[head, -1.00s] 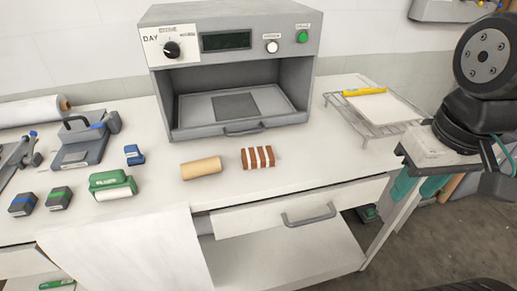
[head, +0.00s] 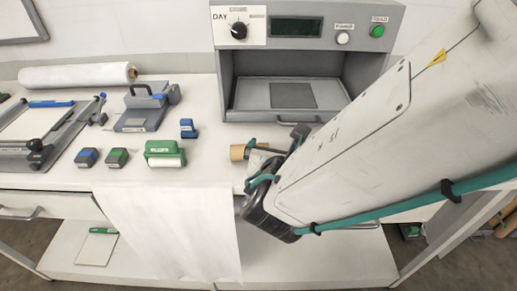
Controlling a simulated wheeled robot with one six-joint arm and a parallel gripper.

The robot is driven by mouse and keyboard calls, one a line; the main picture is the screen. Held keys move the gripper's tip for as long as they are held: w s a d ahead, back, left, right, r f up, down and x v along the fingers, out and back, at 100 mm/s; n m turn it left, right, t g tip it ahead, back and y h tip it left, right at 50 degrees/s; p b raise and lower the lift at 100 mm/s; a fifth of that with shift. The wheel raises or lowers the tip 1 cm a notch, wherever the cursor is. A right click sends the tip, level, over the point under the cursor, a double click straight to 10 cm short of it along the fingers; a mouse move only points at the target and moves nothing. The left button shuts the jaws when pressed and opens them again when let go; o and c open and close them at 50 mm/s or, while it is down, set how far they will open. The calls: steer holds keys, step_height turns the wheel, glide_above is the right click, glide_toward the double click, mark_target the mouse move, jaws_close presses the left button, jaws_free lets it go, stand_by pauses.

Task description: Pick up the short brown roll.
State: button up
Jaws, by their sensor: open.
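The short brown roll (head: 237,152), plain and light tan, lies on the white bench in front of the press. Only its left end shows clearly; my arm hides the rest. My gripper (head: 264,153) is partly in view just right of that end, largely covered by my own arm and hoses. Its jaws are open and I see nothing held. I cannot tell whether a finger touches the roll. The brown-and-white striped piece seen earlier to the right of the roll is hidden behind my arm.
The grey press (head: 228,83) stands open behind the roll. A white sheet (head: 165,235) hangs over the bench front.

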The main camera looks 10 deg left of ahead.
steer(key=s+a+n, duration=0.1)
steer(key=s+a+f+n+y, duration=0.1)
steer(key=a, duration=0.1)
steer(key=s+a+f+n+y, duration=0.1)
steer(key=a, duration=0.1)
steer(key=shift+f+g, duration=0.15)
steer(key=shift+g, duration=0.15)
steer(key=shift+w+a+f+n+y, duration=0.2)
steer(key=shift+w+a+f, duration=0.1)
steer(key=shift+w, duration=0.2)
steer(key=shift+w+a+f+n+y, duration=0.1)
steer(key=shift+w+a+f+n, duration=0.15)
steer(key=shift+w, duration=0.25)
steer(key=x, duration=0.5)
steer(key=shift+w+a, duration=0.1)
steer(key=shift+a, duration=0.05)
steer(key=shift+r, duration=0.1)
steer(key=c, duration=0.8)
